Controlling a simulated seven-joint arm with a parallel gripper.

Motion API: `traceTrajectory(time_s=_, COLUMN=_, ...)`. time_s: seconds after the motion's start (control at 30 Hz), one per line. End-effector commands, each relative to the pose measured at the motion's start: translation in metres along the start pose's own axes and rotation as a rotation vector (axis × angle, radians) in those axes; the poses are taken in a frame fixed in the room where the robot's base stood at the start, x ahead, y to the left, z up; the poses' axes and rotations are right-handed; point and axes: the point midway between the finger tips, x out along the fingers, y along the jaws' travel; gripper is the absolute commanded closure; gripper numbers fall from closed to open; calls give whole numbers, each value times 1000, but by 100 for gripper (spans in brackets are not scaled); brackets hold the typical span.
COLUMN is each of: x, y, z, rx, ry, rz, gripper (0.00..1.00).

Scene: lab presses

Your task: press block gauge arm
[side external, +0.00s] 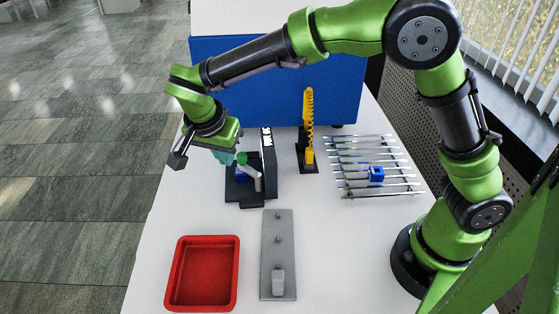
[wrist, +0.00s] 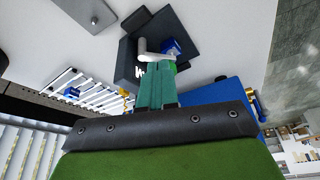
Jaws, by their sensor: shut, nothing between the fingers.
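The black press (side external: 269,150) stands on the white table with a white-marked upright body. Its light grey arm (side external: 256,180) has a green knob (side external: 242,158) at its end, and the arm also shows in the wrist view (wrist: 150,56). A blue block (side external: 240,178) sits on the press base beside the arm; it also shows in the wrist view (wrist: 171,46). My gripper (side external: 227,160) has its teal fingers shut and empty, right beside the green knob. In the wrist view the fingers (wrist: 157,78) partly hide the knob, and I cannot tell whether they touch it.
A red tray (side external: 234,285) and a grey plate with pegs (side external: 278,230) lie in front of the press. A yellow coiled post (side external: 308,125) stands behind to the right. A rod rack (side external: 354,158) holds another blue block (side external: 376,174). A large blue box (side external: 250,80) bounds the back.

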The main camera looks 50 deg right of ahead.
Motion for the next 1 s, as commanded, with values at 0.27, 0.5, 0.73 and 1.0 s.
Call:
traceTrajectory(time_s=0.27, x=-41, y=1, z=-1, rx=-1, ry=1, rz=-2, gripper=100)
traceTrajectory(time_s=0.5, x=-46, y=2, z=-1, rx=0, ry=1, rz=-1, gripper=100)
traceTrajectory(time_s=0.73, x=-46, y=2, z=-1, rx=-10, ry=1, rz=-1, gripper=100)
traceTrajectory(time_s=1.0, x=-33, y=14, z=13, rx=-338, ry=-68, rz=-27, gripper=100)
